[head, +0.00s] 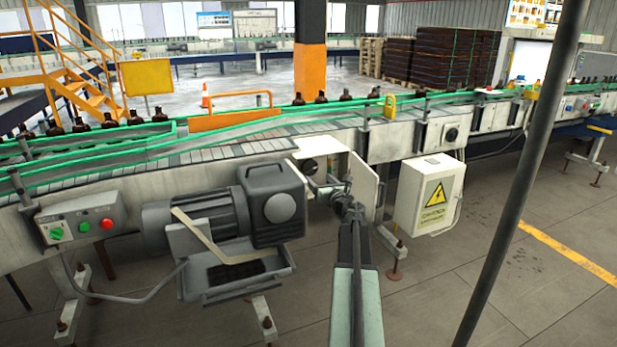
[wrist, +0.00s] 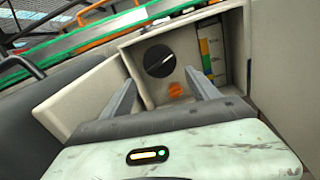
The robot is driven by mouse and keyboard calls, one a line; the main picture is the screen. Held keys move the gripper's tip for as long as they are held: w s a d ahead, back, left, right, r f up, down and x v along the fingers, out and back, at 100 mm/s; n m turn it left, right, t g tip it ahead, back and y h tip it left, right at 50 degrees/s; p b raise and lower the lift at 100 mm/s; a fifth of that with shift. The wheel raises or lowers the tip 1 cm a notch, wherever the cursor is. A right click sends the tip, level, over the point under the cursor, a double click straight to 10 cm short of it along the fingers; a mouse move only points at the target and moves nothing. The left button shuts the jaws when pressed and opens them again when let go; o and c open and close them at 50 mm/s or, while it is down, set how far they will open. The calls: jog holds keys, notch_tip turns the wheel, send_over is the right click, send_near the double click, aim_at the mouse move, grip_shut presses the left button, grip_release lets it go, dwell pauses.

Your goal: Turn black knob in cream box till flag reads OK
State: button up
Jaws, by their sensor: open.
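The cream box (wrist: 140,47) is open in the wrist view, with its inside facing me. The round black knob (wrist: 159,61) sits on its back wall, with a pale pointer line slanting up to the right. Below the knob is a small orange patch (wrist: 176,91); I cannot read any word on it. My gripper (wrist: 159,77) is open, its two fingers apart and empty, in front of and below the knob, with a gap to it. In the head view my gripper (head: 328,189) is at the box opening, where the knob (head: 309,167) shows small and dark.
A strip with coloured bands (wrist: 209,55) is right of the knob. The box's open door (head: 362,186) stands right of my gripper. A grey motor (head: 275,205) is close on the left; a cream warning-sign cabinet (head: 428,195) is on the right. A conveyor carries amber bottles behind.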

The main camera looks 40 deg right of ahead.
aim_at(310, 170)
jog(key=x, duration=0.7)
jog(key=shift+w+d+r, duration=0.1)
jog(key=shift+w+d, duration=0.05)
jog(key=shift+w, duration=0.2)
jog(key=c, duration=1.1)
jog(key=shift+m, duration=0.3)
jog(key=m, duration=0.5)
jog(key=shift+m, duration=0.3)
jog(key=m, duration=0.6)
jog(key=shift+a+r+m, duration=0.1)
jog(key=shift+a+m, duration=0.15)
jog(key=shift+m, duration=0.45)
